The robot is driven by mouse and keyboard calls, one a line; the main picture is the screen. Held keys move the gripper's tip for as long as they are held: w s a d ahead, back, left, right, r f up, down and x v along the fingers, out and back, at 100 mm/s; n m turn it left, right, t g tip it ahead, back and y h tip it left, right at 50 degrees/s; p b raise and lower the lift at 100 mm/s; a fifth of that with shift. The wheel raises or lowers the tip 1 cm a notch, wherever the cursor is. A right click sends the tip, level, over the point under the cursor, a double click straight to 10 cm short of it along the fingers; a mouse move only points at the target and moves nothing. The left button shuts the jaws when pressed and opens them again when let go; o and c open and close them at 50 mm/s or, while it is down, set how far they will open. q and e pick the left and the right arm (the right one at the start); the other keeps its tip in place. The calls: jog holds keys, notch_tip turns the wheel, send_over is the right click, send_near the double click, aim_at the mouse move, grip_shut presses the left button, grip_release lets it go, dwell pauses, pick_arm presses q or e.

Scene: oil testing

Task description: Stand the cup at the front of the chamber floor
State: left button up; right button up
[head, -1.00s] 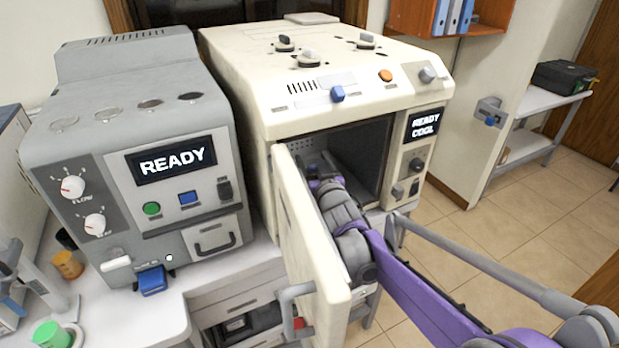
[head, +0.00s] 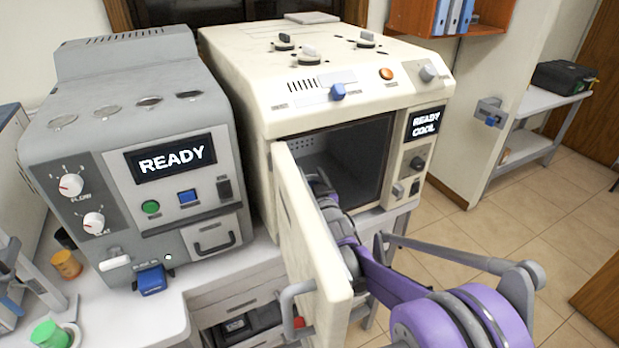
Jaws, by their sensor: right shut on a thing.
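The cream oven's chamber (head: 357,155) is open, with its door (head: 306,245) swung out toward me. My right gripper (head: 314,182) is at the chamber mouth, close behind the door's upper edge. It is shut on the cup, but the door and my own wrist hide the cup and the fingertips. I cannot tell whether the cup touches the chamber floor. The front of the floor is mostly hidden by the door and my arm. My left gripper is not in view.
The door stands close along the left of my right arm, with its handle (head: 290,300) outside. A grey instrument (head: 135,150) reading READY stands left of the oven. A green-topped container (head: 50,335) and an amber jar (head: 67,264) are at the bench's left. Open floor lies right.

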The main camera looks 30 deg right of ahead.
jog(key=shift+f, duration=0.2)
jog(key=o, duration=1.5)
jog(key=shift+r, duration=0.1)
jog(key=shift+r, duration=0.25)
jog(key=v, duration=1.2)
